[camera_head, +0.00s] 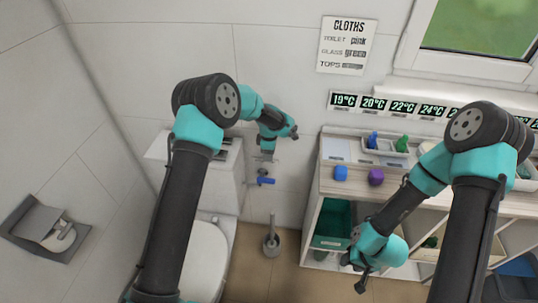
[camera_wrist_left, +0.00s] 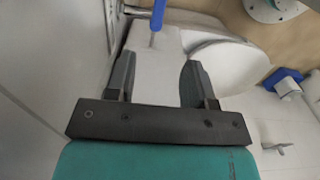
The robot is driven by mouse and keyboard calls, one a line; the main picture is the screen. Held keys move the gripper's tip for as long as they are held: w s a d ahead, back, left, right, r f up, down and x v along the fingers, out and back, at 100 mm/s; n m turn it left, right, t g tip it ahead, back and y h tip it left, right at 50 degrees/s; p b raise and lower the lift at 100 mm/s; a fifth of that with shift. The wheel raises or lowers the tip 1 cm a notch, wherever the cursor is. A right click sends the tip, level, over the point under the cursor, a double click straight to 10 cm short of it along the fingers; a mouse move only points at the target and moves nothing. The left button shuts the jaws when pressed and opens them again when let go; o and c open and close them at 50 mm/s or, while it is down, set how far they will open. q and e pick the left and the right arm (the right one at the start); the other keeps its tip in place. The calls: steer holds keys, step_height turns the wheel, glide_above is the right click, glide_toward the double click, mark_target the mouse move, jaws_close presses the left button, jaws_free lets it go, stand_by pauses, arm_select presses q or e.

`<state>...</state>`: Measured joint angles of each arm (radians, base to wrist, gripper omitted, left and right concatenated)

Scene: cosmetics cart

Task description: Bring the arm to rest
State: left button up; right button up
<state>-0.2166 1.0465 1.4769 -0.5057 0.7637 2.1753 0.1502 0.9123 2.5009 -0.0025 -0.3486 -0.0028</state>
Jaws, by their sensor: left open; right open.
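My left gripper (camera_head: 263,158) is beside the toilet cistern, in front of the tiled wall. In the left wrist view its two dark fingers (camera_wrist_left: 158,82) are apart, with nothing held between them and a white surface beyond. My right gripper (camera_head: 361,281) hangs low in front of the shelf unit, pointing down; it is small in view and no object shows in it. My left arm crosses in front of the toilet, and my right arm crosses in front of the shelf unit.
A toilet (camera_head: 205,262) stands at left, with a toilet brush (camera_head: 271,243) beside it. A blue-handled item (camera_head: 262,181) is just below my left gripper.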

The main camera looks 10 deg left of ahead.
arm_select(q)
steer(key=shift+f, duration=0.1)
steer(key=s+a+f+m+h, duration=0.25)
steer(key=s+f+m, duration=0.2)
steer(key=s, duration=0.35)
steer(key=s+a+f+m+h, duration=0.1)
steer(key=s+a+f+m, duration=0.25)
steer(key=s+f, duration=0.35)
steer(key=s+a+m, duration=0.3)
steer(key=s+m, duration=0.1)
steer(key=s, duration=0.6)
steer(key=s+a+m, duration=0.3)
steer(key=s+m, duration=0.1)
steer(key=s, duration=0.7)
steer(key=shift+s+r+t, duration=0.2)
steer(key=shift+t, duration=0.2)
